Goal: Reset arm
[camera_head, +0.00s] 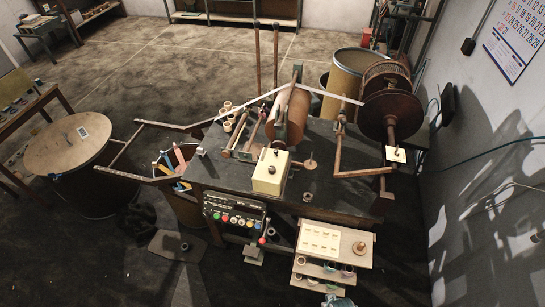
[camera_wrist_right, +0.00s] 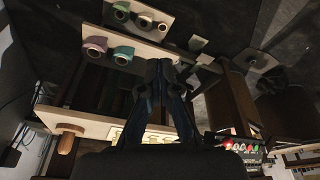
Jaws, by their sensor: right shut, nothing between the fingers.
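My right gripper (camera_wrist_right: 157,70) shows in the right wrist view, with its two dark fingers brought together and nothing between them. It hangs in front of the small shelf stand, whose pale top board (camera_head: 335,245) shows in the head view. The round wooden knob on that board (camera_wrist_right: 70,137) is left of the gripper in the wrist view. The control panel with coloured buttons (camera_wrist_right: 243,147) is to its right. My left gripper is not in view. A small teal shape at the bottom edge of the head view (camera_head: 338,301) is too cut off to identify.
The winding machine's dark bench (camera_head: 325,195) fills the middle, with a large reel (camera_head: 391,115) at its right end. Tape rolls (camera_wrist_right: 123,55) sit on the stand's lower shelves. A round-topped drum (camera_head: 68,145) stands at left. The floor behind (camera_head: 170,60) is clear.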

